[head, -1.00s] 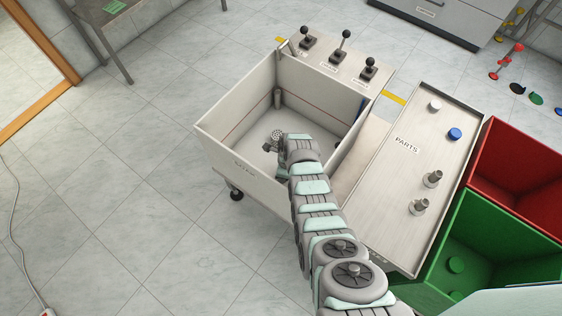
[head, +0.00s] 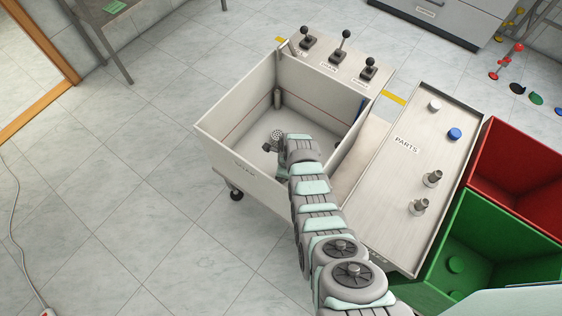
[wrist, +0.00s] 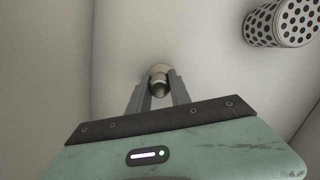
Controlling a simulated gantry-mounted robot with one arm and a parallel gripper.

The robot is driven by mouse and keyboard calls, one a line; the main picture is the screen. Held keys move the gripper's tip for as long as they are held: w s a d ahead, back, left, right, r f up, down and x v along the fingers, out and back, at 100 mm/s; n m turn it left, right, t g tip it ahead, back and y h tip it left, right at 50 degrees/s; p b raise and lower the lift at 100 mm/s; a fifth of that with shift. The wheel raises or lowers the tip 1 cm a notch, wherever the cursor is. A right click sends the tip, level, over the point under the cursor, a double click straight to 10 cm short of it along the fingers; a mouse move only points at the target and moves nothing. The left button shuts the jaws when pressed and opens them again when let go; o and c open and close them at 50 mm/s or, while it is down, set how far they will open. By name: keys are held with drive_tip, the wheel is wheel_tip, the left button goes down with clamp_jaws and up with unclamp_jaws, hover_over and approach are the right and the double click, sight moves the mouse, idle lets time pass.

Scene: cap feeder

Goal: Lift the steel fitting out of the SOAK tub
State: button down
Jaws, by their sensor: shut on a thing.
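The SOAK tub (head: 233,148) is a pale, open-topped box on casters, and my arm reaches down into it. In the wrist view my gripper (wrist: 159,92) is shut on the steel fitting (wrist: 159,76), a small round metal piece between the two fingertips. The tub's pale inside surfaces fill the background there. Whether the fitting touches the tub floor cannot be told.
A perforated cylinder (wrist: 283,23) stands close by in the tub; it also shows in the head view (head: 277,135). Several levers (head: 339,56) line the tub's back edge. A PARTS tray (head: 396,185) with fittings and caps lies right, beside red (head: 513,170) and green bins (head: 484,230).

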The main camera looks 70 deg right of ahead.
wheel_tip(320, 180, up, 20)
drive_tip(key=p, duration=0.7)
wheel_tip(320, 180, up, 22)
drive_tip(key=p, duration=1.8)
drive_tip(key=shift+s, duration=0.25)
drive_tip(key=shift+r, duration=0.1)
